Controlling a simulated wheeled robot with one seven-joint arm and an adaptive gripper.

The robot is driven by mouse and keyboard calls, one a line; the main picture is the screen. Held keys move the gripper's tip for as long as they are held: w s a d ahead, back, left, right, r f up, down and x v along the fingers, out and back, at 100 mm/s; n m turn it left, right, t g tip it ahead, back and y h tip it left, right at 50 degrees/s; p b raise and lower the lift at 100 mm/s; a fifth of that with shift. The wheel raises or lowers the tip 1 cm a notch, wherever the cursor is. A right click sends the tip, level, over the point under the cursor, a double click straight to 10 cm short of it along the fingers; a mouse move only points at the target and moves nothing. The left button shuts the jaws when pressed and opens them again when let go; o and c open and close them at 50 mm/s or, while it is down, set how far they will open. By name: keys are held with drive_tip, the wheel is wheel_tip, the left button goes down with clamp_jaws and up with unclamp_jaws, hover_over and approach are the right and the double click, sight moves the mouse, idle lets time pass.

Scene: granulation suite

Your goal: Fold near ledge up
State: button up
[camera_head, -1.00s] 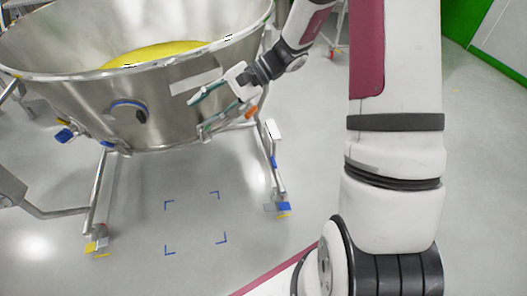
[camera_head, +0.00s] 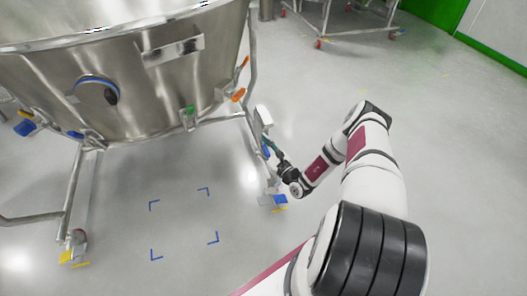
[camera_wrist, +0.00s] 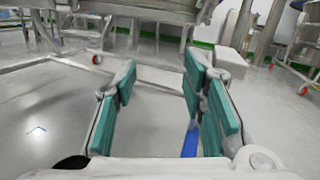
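The steel vessel (camera_head: 150,75) on its wheeled frame fills the upper left of the head view. A flat metal plate (camera_head: 172,50) sits on its side; I cannot tell if this is the near ledge. A white block-shaped piece (camera_head: 264,118) is on the near right leg. My gripper (camera_head: 270,150) is low beside that leg, just below the white piece. In the wrist view, its teal finger pads (camera_wrist: 160,105) stand apart with nothing clearly held between them. A pale block (camera_wrist: 232,62) shows just beyond the right finger. Contact cannot be told.
A blue-pedalled caster (camera_head: 279,200) is under my gripper, at the leg's foot. An orange handle (camera_head: 238,95) and a green clip (camera_head: 188,117) are on the vessel's lower edge. Blue corner marks (camera_head: 183,223) lie on clear floor. Another wheeled frame (camera_head: 350,22) stands behind.

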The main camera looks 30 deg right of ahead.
sight(264, 145)
drive_tip(key=s+d+f+m+g+h+b, duration=0.1)
drive_tip(key=s+d+f+m+h, duration=0.15)
drive_tip(key=f, duration=0.35)
drive_tip(key=s+d+f+m+g+h+b, duration=0.1)
drive_tip(key=s+f+m+h, duration=0.25)
drive_tip(key=f, duration=0.35)
drive_tip(key=shift+n, duration=0.3)
drive_tip(key=b+x, duration=0.1)
drive_tip(key=x, duration=0.3)
drive_tip(key=b+x, duration=0.2)
drive_tip(key=x, duration=0.3)
drive_tip(key=b+x, duration=0.1)
drive_tip(key=x, duration=0.4)
drive_tip(key=shift+w+a+r+b, duration=0.25)
drive_tip(key=shift+r+b, duration=0.05)
clamp_jaws()
